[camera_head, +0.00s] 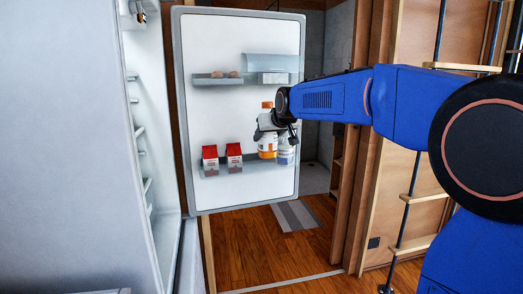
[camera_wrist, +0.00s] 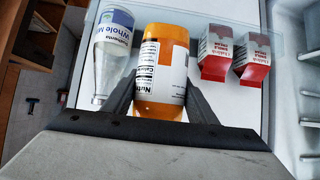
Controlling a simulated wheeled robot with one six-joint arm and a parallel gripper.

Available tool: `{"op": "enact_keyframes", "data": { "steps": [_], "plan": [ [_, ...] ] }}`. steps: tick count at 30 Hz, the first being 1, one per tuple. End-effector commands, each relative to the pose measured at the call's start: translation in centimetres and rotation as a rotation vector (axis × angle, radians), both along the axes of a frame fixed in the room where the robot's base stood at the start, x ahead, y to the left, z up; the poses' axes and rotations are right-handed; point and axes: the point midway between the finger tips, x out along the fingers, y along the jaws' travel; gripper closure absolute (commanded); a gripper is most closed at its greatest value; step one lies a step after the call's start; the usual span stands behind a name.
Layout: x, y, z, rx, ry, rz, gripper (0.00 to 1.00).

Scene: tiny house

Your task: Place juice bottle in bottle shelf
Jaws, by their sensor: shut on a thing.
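The juice bottle (camera_head: 267,147) is orange with a white label and an orange cap. It stands upright at the lower shelf of the open fridge door, the bottle shelf (camera_head: 210,170). My gripper (camera_head: 272,122) is around its upper part and shut on it. In the wrist view the bottle (camera_wrist: 162,75) sits between the two dark fingers (camera_wrist: 163,105). The bottle's base overlaps the shelf in the head view; I cannot tell whether it rests on the shelf floor.
A white milk bottle (camera_head: 286,150) stands close beside the juice, to its right in the head view. Two red-and-white cartons (camera_head: 234,155) stand to the left, with a gap between. Eggs (camera_head: 232,74) sit on the upper door shelf. The fridge body (camera_head: 75,150) is at left.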

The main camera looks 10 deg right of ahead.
Motion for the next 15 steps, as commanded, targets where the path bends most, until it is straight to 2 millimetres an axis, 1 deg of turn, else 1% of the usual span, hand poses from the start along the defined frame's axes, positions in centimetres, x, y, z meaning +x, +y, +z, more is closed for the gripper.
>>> {"op": "enact_keyframes", "data": {
  "steps": [1,6,12,15],
  "plan": [
    [1.0,0.1,0.0,0.000,-0.001,0.000,0.90],
    [3.5,0.4,0.0,0.000,-0.001,0.000,0.90],
    [5.8,0.6,0.0,0.000,-0.001,0.000,0.90],
    [6.4,0.6,-0.2,0.000,0.000,0.000,0.90]
  ]
}}
